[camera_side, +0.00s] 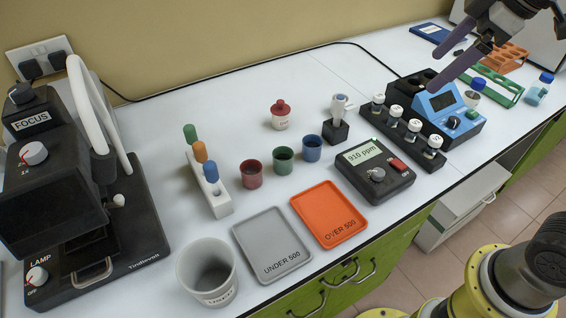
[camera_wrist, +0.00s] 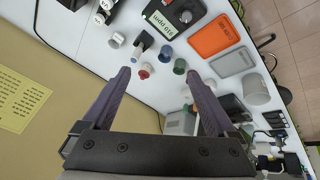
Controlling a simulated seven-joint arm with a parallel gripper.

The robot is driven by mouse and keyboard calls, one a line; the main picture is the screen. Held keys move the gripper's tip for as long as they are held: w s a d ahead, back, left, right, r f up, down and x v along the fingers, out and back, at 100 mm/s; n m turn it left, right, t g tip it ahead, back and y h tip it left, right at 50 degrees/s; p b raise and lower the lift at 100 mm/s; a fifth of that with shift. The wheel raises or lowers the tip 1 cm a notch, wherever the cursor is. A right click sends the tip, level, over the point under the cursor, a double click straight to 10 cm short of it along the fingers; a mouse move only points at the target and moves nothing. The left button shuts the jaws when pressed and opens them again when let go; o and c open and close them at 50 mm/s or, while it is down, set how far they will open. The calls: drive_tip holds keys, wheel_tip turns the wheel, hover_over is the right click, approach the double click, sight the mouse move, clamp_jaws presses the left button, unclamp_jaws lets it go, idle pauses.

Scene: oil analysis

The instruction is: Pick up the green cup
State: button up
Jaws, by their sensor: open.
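The green cup (camera_side: 284,160) stands upright on the white bench in the side view, between a red cup (camera_side: 251,174) on its left and a blue cup (camera_side: 312,148) on its right. In the wrist view the green cup (camera_wrist: 180,66) shows small and far off, between the fingers and close to the right one. My gripper (camera_side: 438,68) is open and empty, high at the upper right over the blue instrument, well away from the cups. Both fingers also show in the wrist view (camera_wrist: 158,74).
An orange tray (camera_side: 329,214) and a grey tray (camera_side: 272,246) lie in front of the cups. A rack with coloured stoppers (camera_side: 208,183) stands left, a red-lidded bottle (camera_side: 281,115) behind. A ppm meter (camera_side: 375,172) and a vial row (camera_side: 403,131) are to the right.

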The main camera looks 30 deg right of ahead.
drive_tip(key=w+a+f+n+g, duration=0.25)
drive_tip(key=w+a, duration=0.35)
drive_tip(key=w, duration=0.4)
drive_tip(key=n+g, duration=0.1)
drive_tip(key=n, duration=0.2)
approach(283, 155)
drive_tip(key=shift+g, duration=0.45)
drive_tip(key=shift+s+a+f, duration=0.1)
drive_tip(key=shift+a+f, duration=0.25)
drive_tip(key=shift+f, duration=1)
drive_tip(key=shift+s+a+f, duration=0.1)
drive_tip(key=shift+a+f, duration=0.25)
drive_tip(key=shift+f, duration=1)
drive_tip(key=shift+a+f, duration=0.3)
drive_tip(key=shift+f, duration=1.05)
drive_tip(key=c, duration=1.4)
drive_tip(key=shift+r, duration=0.1)
drive_tip(key=shift+c, duration=0.2)
